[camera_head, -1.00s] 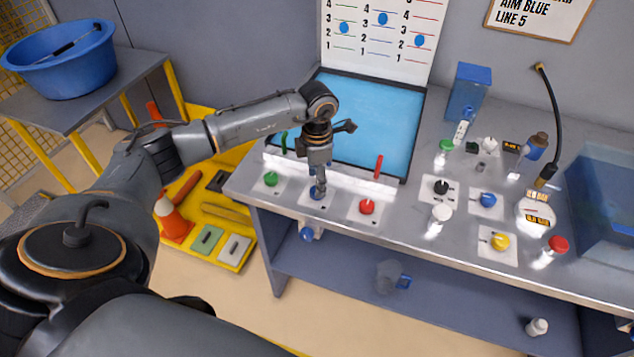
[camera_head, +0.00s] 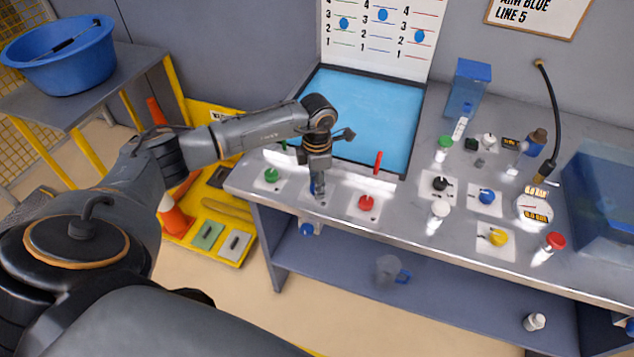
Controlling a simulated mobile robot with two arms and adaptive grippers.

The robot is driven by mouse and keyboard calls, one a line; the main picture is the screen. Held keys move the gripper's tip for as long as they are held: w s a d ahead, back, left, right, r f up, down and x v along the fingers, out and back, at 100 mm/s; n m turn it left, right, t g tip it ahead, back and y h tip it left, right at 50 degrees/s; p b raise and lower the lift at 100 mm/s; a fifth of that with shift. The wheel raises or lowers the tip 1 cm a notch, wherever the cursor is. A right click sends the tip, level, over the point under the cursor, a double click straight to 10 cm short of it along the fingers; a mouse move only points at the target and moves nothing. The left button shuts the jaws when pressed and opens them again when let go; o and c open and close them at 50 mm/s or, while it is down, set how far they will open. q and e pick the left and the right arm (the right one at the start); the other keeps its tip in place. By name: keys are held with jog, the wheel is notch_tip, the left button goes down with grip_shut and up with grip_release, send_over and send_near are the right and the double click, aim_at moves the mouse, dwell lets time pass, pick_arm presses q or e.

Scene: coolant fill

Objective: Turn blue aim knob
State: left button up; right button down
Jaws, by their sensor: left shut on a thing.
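My left gripper (camera_head: 319,192) points down over the bench front and is shut on the blue aim knob (camera_head: 312,188). The knob sits between a green knob (camera_head: 271,175) on its left and a red knob (camera_head: 366,203) on its right. The fingers hide most of the blue knob and its pointer. A white chart (camera_head: 362,45) with numbered green, blue and red scales stands at the back, with a round blue marker on each. The middle marker (camera_head: 382,15) is near the 4. A wall sign (camera_head: 533,14) reads "AIM BLUE LINE 5", its first word cut at the top. My right gripper is not in view.
A light blue panel (camera_head: 368,115) lies behind the knobs. More knobs, bottles and a black hose (camera_head: 552,110) crowd the bench's right side. A clear jug (camera_head: 388,268) is on the lower shelf. A blue basin (camera_head: 62,58) stands at the left.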

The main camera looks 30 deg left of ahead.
pick_arm(q)
jog(key=shift+f+m+b, duration=0.25)
jog(key=shift+m+b, duration=1.55)
jog(key=shift+b, duration=0.35)
jog(key=m+b, duration=0.2)
jog(key=m, duration=0.1)
jog(key=shift+r+b, duration=0.1)
jog(key=shift+b, duration=0.3)
jog(key=shift+r+m+b, duration=0.15)
jog(key=shift+m+b, duration=0.65)
jog(key=shift+m, duration=0.3)
jog(key=o, duration=1.2)
jog(key=shift+c, duration=0.2)
notch_tip(320, 180, up, 12)
